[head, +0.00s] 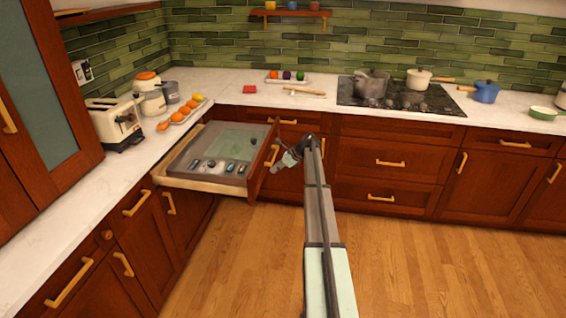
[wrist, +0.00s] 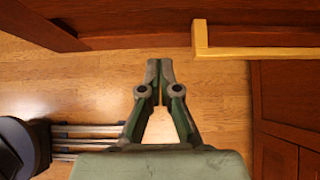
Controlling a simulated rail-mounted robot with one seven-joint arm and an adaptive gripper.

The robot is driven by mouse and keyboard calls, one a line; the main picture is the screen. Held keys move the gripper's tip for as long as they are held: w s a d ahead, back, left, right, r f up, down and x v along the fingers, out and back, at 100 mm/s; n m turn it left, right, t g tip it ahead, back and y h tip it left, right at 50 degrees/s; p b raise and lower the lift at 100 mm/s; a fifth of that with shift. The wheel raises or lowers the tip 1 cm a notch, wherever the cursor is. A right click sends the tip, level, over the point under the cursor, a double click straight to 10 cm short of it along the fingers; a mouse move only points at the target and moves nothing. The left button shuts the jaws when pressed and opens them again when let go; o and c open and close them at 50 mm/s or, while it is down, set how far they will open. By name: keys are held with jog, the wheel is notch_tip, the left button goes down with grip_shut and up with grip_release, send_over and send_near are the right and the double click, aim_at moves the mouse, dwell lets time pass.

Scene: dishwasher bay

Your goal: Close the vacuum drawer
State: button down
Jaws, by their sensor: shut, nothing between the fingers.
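The vacuum drawer (head: 178,165) stands pulled out from the corner cabinets in the head view. Inside it is a grey panel with a greenish plate (head: 232,140) and several small controls. Its dark red-brown front (head: 258,175) faces right and carries a yellow handle (head: 273,155). My gripper (head: 279,165) is beside the outer face of this front, near the handle. In the wrist view my gripper (wrist: 160,66) is shut and empty, its tips pointing toward the drawer front (wrist: 170,18). The handle (wrist: 255,52) lies to the right of the fingertips. I cannot tell whether the tips touch the front.
A toaster (head: 116,122) and a tray of fruit (head: 181,115) are on the left counter. A cooktop (head: 400,98) with pots is on the back counter. Closed cabinets line the back and left. The wooden floor (head: 430,260) is clear.

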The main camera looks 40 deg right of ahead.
aim_at(262, 171)
jog(key=shift+w+a+r+p, duration=0.15)
jog(key=shift+w+a+p, duration=0.2)
jog(key=shift+w+a, duration=0.95)
jog(key=shift+a, duration=0.1)
